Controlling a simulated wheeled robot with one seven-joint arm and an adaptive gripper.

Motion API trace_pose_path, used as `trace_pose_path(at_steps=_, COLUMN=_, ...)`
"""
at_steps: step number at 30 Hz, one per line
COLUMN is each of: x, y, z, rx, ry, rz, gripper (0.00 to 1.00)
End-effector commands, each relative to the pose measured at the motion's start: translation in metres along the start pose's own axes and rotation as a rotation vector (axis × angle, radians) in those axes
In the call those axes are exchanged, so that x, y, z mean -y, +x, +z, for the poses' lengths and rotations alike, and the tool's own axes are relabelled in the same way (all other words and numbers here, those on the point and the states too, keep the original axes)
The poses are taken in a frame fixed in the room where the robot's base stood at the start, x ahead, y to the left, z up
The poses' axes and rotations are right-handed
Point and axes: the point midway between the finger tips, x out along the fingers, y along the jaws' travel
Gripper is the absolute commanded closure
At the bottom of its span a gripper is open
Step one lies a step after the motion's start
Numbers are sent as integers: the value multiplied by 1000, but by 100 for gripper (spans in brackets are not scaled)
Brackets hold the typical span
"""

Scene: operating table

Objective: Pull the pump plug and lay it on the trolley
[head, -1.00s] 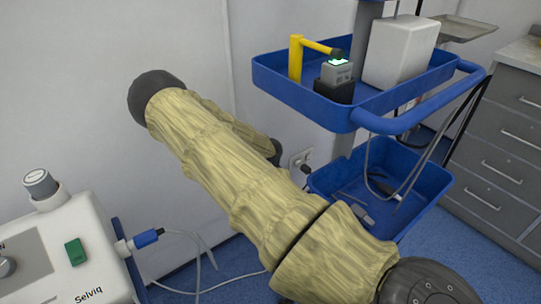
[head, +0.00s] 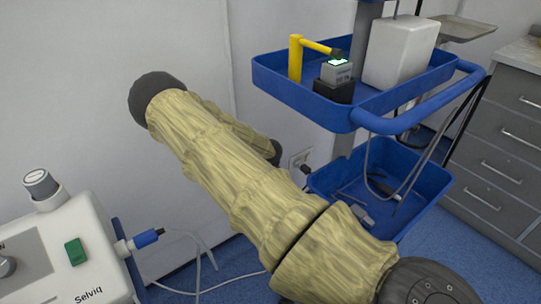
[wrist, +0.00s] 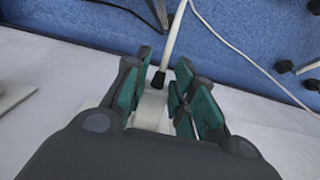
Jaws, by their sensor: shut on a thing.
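In the wrist view, my gripper (wrist: 158,105) is shut on a pale plug (wrist: 151,108) with a black cable sleeve. A white cable runs up from it. The plug's far end is hidden, so I cannot tell whether it sits in a socket. In the head view, my sleeved arm hides the gripper's fingers and the plug. The trolley has a blue upper tray (head: 300,98) and a blue lower tray (head: 432,190), right of my arm. I cannot trace the cable to a pump.
A wall socket (head: 299,157) with a black plug (head: 306,169) is just right of my arm. A Selviq unit (head: 95,245) with a blue connector (head: 146,238) stands at lower left. The upper tray holds a yellow post (head: 296,58) and white box (head: 400,52). Grey drawers (head: 500,140) stand at right.

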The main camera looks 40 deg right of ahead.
Motion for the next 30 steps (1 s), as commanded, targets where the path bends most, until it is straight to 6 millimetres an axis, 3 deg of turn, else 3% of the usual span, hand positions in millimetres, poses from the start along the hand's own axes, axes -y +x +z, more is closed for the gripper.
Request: trace_pose_path(at_steps=30, x=0, y=-5, z=0, rx=47, ry=3, rz=0, gripper=100)
